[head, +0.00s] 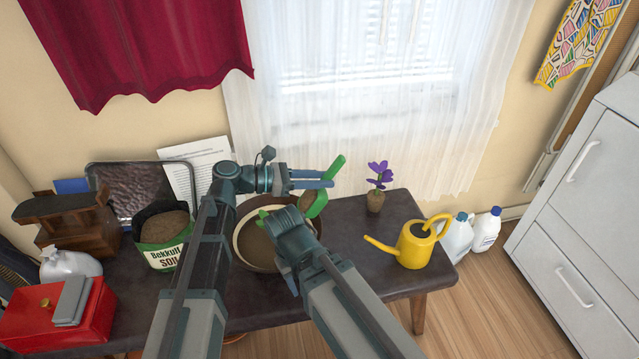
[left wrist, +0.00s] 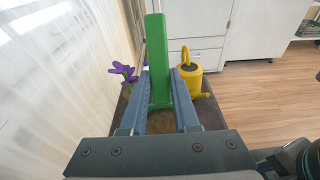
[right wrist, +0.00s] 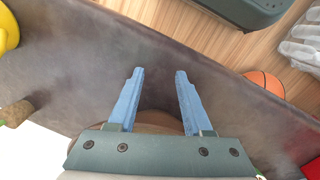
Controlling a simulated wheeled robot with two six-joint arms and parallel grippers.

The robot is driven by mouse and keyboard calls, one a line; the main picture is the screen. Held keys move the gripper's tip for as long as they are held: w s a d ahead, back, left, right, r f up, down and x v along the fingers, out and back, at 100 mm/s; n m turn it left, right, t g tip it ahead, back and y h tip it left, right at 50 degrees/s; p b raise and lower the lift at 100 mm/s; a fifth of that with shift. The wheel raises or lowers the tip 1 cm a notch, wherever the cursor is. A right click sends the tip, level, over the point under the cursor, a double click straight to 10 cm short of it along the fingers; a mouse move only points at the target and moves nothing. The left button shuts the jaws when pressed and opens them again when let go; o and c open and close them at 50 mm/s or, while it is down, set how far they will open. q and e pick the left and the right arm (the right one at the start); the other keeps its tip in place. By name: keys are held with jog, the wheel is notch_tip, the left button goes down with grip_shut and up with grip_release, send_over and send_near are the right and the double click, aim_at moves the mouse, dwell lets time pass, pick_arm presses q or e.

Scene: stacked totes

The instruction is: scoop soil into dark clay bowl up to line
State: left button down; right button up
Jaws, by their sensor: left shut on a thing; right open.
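A green scoop (head: 322,200) is gripped in my left gripper (head: 330,180), to the right of the bowl's rim. Brown soil shows in the scoop (left wrist: 160,122) in the left wrist view. The bowl (head: 236,243) stands on the table with a pale rim and brown inside; my right arm covers part of it, and I cannot make out a fill line.
A yellow watering can (head: 415,246) and a purple flower with a root ball (head: 375,201) stand on the table's right side. A red box (head: 40,320), a wooden piece (head: 80,232) and a dark tray (head: 140,188) crowd the left. White jugs (head: 485,230) stand beyond the right end.

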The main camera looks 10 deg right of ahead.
pick_arm(q)
jog(key=shift+a+r+h+b, duration=0.1)
jog(key=shift+a+h+b, duration=0.15)
jog(key=shift+h+b, duration=0.1)
pick_arm(e)
jog(key=shift+a+f, duration=0.3)
jog(key=shift+f, duration=0.1)
pick_arm(q)
jog(key=shift+r, duration=0.1)
